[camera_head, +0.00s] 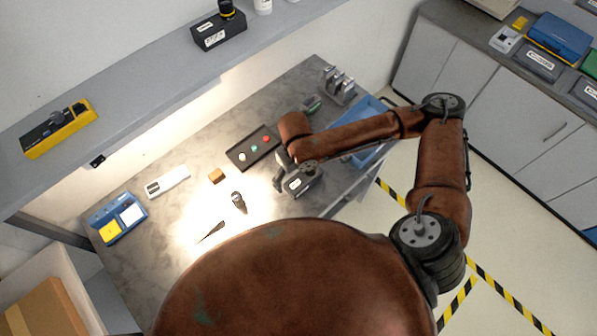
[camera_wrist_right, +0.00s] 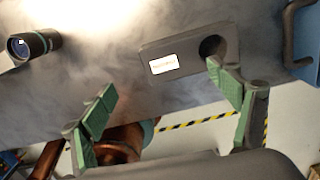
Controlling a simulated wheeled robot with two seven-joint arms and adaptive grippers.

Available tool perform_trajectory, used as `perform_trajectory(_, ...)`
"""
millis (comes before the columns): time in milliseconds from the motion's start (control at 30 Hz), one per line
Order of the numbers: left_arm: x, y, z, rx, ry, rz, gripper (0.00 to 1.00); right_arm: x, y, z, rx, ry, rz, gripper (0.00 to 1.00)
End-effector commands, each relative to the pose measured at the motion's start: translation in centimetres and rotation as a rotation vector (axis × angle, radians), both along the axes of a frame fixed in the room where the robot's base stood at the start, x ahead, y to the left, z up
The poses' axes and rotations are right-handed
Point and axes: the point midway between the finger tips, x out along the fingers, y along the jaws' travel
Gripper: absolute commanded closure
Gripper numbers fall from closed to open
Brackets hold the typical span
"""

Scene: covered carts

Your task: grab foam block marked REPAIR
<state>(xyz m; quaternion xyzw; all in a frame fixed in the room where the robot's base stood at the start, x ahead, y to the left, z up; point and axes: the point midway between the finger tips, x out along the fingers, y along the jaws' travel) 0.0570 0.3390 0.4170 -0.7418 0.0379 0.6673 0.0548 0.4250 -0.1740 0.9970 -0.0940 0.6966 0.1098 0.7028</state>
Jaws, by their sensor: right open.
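A dark grey block (camera_head: 301,183) with a white label lies near the front edge of the grey table. In the right wrist view the grey block (camera_wrist_right: 188,40) shows a round dark hole at one end and orange print on its white label, too small to read surely. My right gripper (camera_head: 287,176) is right beside and above it in the head view. In the wrist view my right gripper (camera_wrist_right: 165,95) is open, its green-padded fingers spread apart, with the block ahead of them and nothing held. My left gripper is not in view.
A dark panel with coloured buttons (camera_head: 254,148), a small brown block (camera_head: 216,176), a dark cylinder (camera_head: 238,202) and a white device (camera_head: 168,181) lie left of the gripper. A blue bin (camera_head: 373,107) stands at right. A shelf (camera_head: 150,92) runs above the table.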

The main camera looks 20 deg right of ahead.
Motion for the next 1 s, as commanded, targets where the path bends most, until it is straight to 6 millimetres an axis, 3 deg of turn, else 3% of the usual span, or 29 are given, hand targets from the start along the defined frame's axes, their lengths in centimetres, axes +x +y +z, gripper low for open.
perform_trajectory(133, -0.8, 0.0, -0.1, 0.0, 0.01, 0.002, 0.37, 0.2, -1.1, -0.1, -0.024, 0.01, 0.041, 0.18)
perform_trajectory(400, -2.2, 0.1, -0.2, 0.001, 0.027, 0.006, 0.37, 0.1, -1.2, -2.9, -0.024, 0.01, 0.042, 0.18)
perform_trajectory(700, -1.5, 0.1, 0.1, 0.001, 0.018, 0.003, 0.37, 0.1, -1.5, -6.9, -0.024, 0.01, 0.043, 0.18)
perform_trajectory(1000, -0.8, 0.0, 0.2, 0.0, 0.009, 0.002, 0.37, 0.2, -1.5, -7.5, -0.024, 0.006, 0.044, 0.18)
